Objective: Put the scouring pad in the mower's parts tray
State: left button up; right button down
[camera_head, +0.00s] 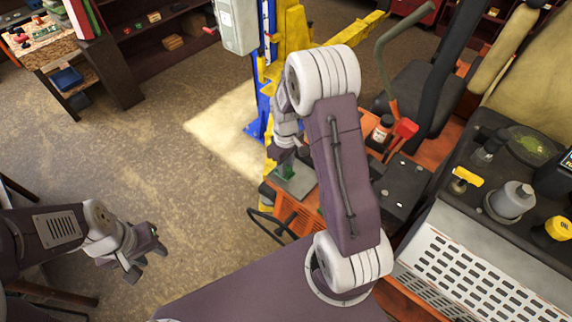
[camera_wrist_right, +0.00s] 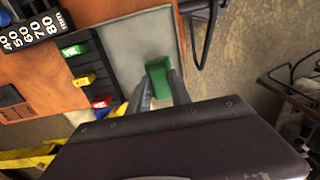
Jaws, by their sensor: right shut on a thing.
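The green scouring pad (camera_wrist_right: 158,80) is between the fingertips of my right gripper (camera_wrist_right: 161,92) in the right wrist view. In the head view a bit of the green pad (camera_head: 285,171) shows below my right gripper (camera_head: 283,160), which is shut on it. The parts tray (camera_head: 299,184) is a flat grey tray on the orange mower, under the pad; it also shows in the right wrist view (camera_wrist_right: 126,44). The pad is over the tray; I cannot tell whether they touch. My left gripper (camera_head: 150,262) is open and empty, over the floor at lower left.
The orange mower (camera_head: 286,208) carries a jar (camera_head: 382,128) and a red part (camera_head: 404,129). The blue and yellow lift post (camera_head: 268,70) stands behind my right arm. Colored levers (camera_wrist_right: 84,80) sit beside the tray. Open floor lies to the left.

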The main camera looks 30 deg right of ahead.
jog(key=shift+f, duration=0.45)
jog(key=shift+w+d+f, duration=0.2)
jog(key=shift+w+f, duration=0.1)
jog(key=shift+w, duration=0.05)
jog(key=shift+f, duration=0.1)
jog(key=c, duration=1.2)
grip_release()
jog(key=shift+s+a, duration=0.1)
jog(key=shift+s, duration=0.05)
pick_arm(q)
jog(key=shift+w+r, duration=0.15)
jog(key=shift+w+d+r, duration=0.1)
pick_arm(e)
jog(key=shift+r, duration=0.25)
